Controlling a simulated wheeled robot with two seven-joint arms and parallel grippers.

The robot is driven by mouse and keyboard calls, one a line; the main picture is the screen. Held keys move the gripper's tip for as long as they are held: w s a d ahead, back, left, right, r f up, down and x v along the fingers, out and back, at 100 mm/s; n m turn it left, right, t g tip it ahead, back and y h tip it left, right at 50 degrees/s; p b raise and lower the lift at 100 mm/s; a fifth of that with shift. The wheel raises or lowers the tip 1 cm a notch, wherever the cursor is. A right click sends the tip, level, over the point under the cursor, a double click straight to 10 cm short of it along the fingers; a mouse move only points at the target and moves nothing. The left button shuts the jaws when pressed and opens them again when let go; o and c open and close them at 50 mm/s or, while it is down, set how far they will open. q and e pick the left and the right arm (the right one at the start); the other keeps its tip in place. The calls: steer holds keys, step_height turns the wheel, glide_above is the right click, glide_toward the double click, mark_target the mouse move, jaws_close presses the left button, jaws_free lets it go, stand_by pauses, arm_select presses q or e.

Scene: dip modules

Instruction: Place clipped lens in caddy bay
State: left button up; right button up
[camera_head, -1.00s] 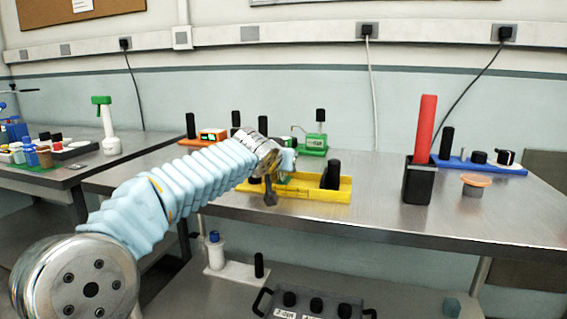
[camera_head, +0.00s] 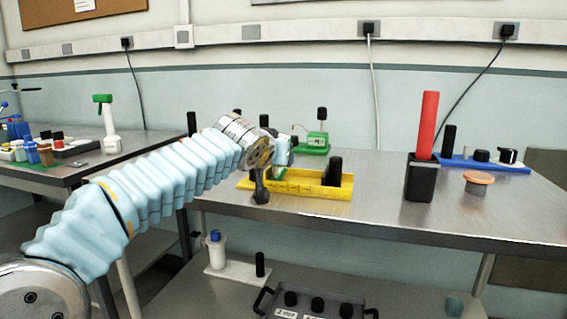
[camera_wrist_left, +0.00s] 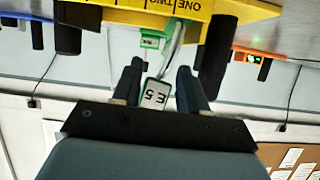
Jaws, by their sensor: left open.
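The yellow caddy (camera_head: 335,203) stands on the metal bench, and part of it shows upside down at the top of the left wrist view (camera_wrist_left: 140,17). My left gripper (camera_wrist_left: 160,82) is open over the left end of the caddy; in the head view my wrist hides part of that end. A small green-edged plate marked "E 5" (camera_wrist_left: 156,95) shows between the two fingers, apart from both as far as I can see. I cannot tell whether this plate is the clipped lens or whether it rests in a bay. My right gripper is not in view.
A black cylinder (camera_head: 333,171) stands at the caddy's right end. A green device (camera_head: 316,141) is behind. A black holder with a red bar (camera_head: 429,125), an orange-topped dish (camera_head: 478,179) and a blue tray (camera_head: 475,165) are to the right. The bench between caddy and holder is clear.

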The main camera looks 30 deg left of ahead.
arm_select(q)
steer(key=v, duration=0.5)
steer(key=shift+s+d+r, duration=0.1)
steer(key=shift+s+r, duration=0.05)
steer(key=shift+s, duration=0.2)
